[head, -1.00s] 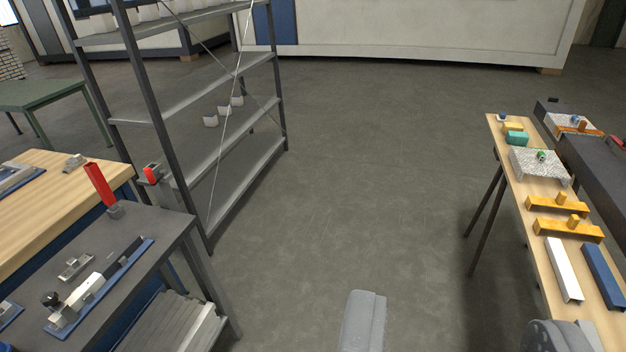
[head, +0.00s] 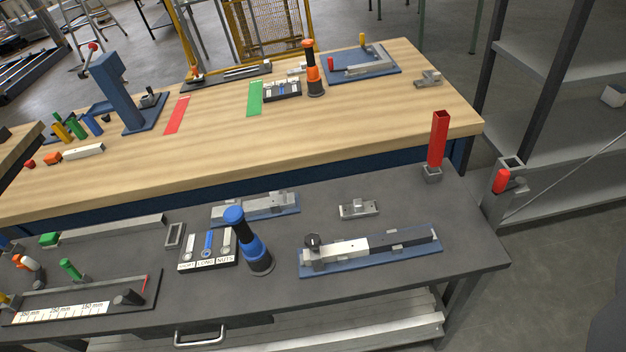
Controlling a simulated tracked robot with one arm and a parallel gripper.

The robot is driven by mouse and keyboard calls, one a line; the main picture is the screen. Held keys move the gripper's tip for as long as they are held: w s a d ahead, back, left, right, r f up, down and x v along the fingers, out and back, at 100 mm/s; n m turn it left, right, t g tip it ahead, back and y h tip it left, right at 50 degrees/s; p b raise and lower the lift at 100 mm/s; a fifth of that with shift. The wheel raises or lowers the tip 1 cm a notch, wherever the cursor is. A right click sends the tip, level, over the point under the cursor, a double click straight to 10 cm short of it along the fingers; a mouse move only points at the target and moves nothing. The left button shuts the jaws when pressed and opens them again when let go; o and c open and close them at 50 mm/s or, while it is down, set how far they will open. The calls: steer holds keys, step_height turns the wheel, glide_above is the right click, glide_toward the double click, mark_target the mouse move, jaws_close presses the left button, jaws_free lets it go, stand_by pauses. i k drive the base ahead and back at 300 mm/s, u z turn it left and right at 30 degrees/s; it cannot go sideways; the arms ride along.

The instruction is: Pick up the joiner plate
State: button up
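No part is marked as the joiner plate, so I cannot tell for sure which it is. A small grey metal plate with raised parts (head: 360,209) lies on the dark bench (head: 375,285), behind the blue fixture with a long bar (head: 370,252). A similar small grey piece (head: 428,79) lies near the right end of the wooden bench (head: 330,135). Another blue fixture with grey parts (head: 256,208) stands left of the first plate. My gripper's fingers are not in view, and nothing held is visible.
A blue-and-black upright tool (head: 247,242) stands beside a labelled tray (head: 208,250). A red upright post (head: 437,140) stands at the dark bench's right corner. A grey shelf rack (head: 560,190) is at right. Open floor (head: 530,285) shows at lower right.

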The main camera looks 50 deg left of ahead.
mark_target(359, 209)
steer(key=u, duration=0.55)
steer(key=i, duration=0.9)
steer(key=u, duration=0.6)
steer(key=k, duration=0.75)
steer(key=u, duration=0.2)
steer(key=i, duration=0.8)
steer(key=z, duration=0.05)
